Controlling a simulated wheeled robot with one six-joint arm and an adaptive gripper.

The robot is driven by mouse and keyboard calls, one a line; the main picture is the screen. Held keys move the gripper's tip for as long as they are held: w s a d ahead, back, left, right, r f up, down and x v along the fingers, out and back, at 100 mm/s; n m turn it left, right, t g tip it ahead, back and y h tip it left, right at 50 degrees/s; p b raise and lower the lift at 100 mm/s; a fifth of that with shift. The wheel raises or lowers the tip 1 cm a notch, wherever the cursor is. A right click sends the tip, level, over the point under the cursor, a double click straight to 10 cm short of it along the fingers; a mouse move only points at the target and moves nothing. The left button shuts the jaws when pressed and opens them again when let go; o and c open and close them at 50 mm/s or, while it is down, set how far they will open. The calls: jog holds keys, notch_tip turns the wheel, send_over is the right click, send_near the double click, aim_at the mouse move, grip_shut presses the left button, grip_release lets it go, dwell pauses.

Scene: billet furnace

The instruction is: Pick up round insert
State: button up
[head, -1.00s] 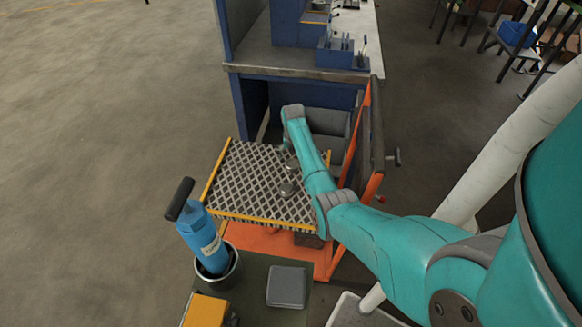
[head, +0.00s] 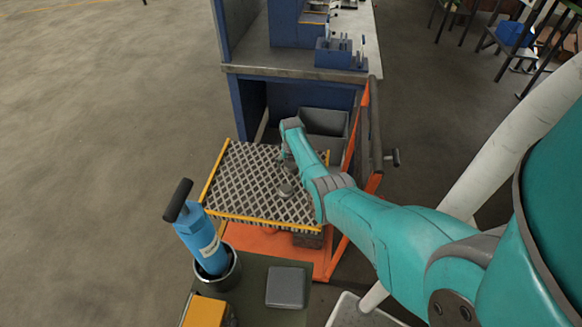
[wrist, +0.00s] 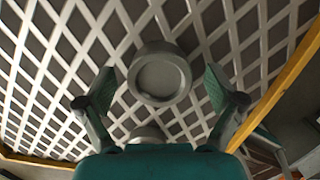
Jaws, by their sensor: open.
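A grey round insert (wrist: 160,73) with a dished top rests on the lattice-topped plate. In the wrist view it lies between and slightly beyond the fingers of my gripper (wrist: 160,84), with a gap on both sides. My gripper is open and empty. A second grey round piece (wrist: 147,133) shows below it, partly hidden by my wrist. In the head view a round insert (head: 285,190) sits on the plate, right of its middle. My gripper (head: 287,162) is low over the plate there, mostly hidden by my arm.
The lattice plate (head: 240,180) has yellow edge strips and sits on an orange cart frame (head: 260,240). A blue bench (head: 290,75) stands behind it. In front are a blue cylinder with a black handle (head: 200,240) in a dark cup and a grey block (head: 287,287).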

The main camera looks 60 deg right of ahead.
jog(key=c, duration=1.5)
grip_shut()
jog(key=shift+r, duration=0.1)
